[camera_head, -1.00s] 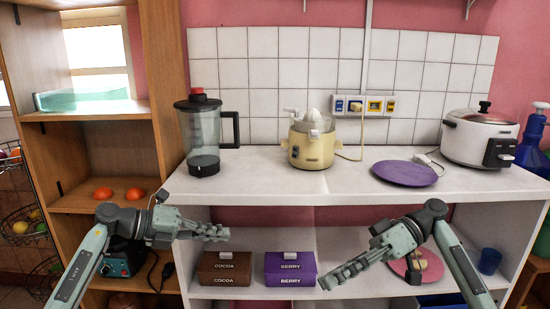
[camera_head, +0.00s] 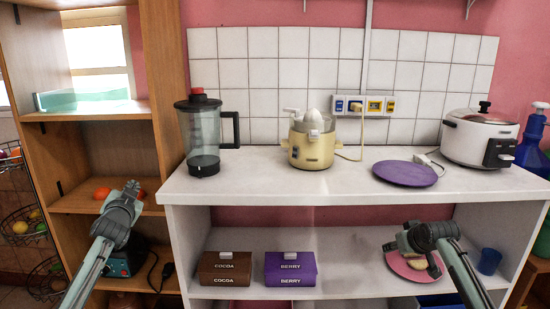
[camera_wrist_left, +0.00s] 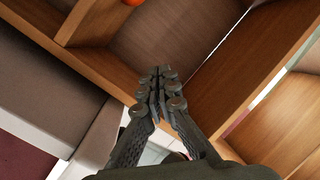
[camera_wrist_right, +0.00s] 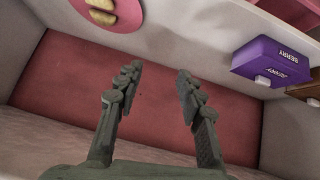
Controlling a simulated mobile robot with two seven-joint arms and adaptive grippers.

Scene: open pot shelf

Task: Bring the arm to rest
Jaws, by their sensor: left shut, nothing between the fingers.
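My left gripper (camera_head: 131,188) is raised in front of the wooden shelf unit at the left and points away from me. In the left wrist view its fingers (camera_wrist_left: 158,82) are closed together with nothing between them. My right arm comes in at the lower right, and its gripper (camera_head: 392,246) is in front of the white shelf's lower compartment, partly hidden behind its own wrist. In the right wrist view the right gripper (camera_wrist_right: 159,72) has its fingers apart and is empty.
A cocoa box (camera_head: 225,268) and a purple berry box (camera_head: 290,268) stand on the lower shelf. A pink plate (camera_head: 418,268) lies behind my right wrist. The countertop (camera_head: 260,182) holds a blender (camera_head: 204,140), juicer (camera_head: 311,145), purple plate (camera_head: 405,174) and cooker (camera_head: 478,138). Oranges (camera_head: 102,193) lie beside my left gripper.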

